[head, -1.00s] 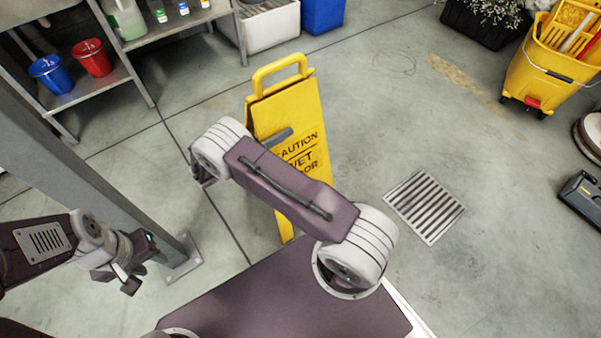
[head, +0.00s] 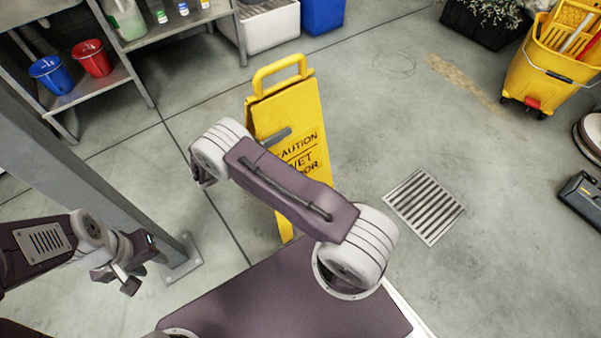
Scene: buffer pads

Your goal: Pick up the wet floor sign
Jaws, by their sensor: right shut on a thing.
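The yellow wet floor sign (head: 309,120) stands upright on the floor in the middle of the head view, its handle loop at the top and dark caution lettering on its face. My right arm crosses in front of it and hides its lower part. My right gripper (head: 277,138) is mostly hidden behind that arm; a grey part of it shows against the sign's face, and it is shut on the sign. My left gripper (head: 132,279) is at the lower left, well apart from the sign; its finger gap is too small to read.
A grey post (head: 100,180) stands between my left gripper and the shelf (head: 105,85) with buckets. A floor drain grate (head: 425,206) lies right of the sign. A yellow mop bucket (head: 548,75) stands at the upper right. The floor around the sign is mostly clear.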

